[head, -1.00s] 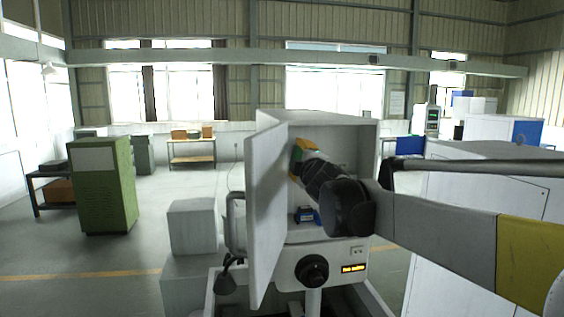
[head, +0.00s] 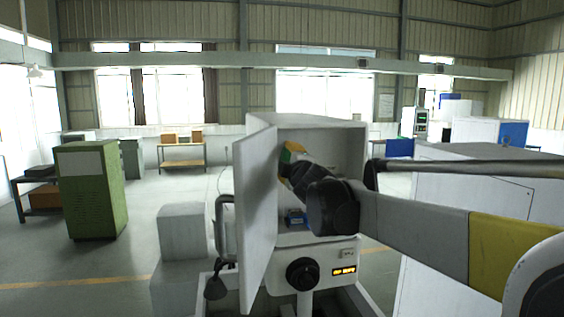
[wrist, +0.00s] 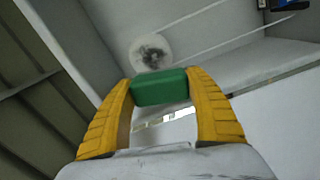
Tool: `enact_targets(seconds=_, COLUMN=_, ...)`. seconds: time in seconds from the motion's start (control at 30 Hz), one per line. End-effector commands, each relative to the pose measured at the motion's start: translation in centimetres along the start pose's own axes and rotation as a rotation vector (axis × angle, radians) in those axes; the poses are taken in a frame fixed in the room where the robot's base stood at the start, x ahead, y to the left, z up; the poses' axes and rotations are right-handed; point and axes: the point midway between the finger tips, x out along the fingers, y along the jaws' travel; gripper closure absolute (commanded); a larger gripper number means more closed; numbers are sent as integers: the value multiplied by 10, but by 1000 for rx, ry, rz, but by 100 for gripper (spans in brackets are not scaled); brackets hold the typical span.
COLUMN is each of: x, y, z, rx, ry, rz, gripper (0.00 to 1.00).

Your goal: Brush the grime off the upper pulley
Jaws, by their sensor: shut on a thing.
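The pulley (wrist: 152,51) shows in the wrist view as a pale round disc with a dark grimy patch at its middle. Thin light lines run from it to the right. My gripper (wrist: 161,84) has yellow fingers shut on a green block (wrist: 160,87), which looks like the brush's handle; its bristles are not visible. The block appears just below the disc; I cannot tell whether they touch. In the head view my gripper (head: 287,157) is inside the open white cabinet (head: 340,140). The pulley is hidden there by the door and arm.
The cabinet door (head: 256,215) stands open on the left, close to my gripper. A blue item (head: 295,218) sits low inside the cabinet. A black knob (head: 302,274) is on the front below. Grey boxes (head: 184,232) stand to the left.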

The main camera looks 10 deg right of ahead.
Motion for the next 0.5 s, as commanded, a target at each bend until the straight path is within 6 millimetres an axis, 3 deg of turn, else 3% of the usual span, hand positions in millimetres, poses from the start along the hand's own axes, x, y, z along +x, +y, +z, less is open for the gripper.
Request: enact_targets(seconds=0.5, x=10, y=0, z=0, rx=0, ry=0, rz=0, gripper=74)
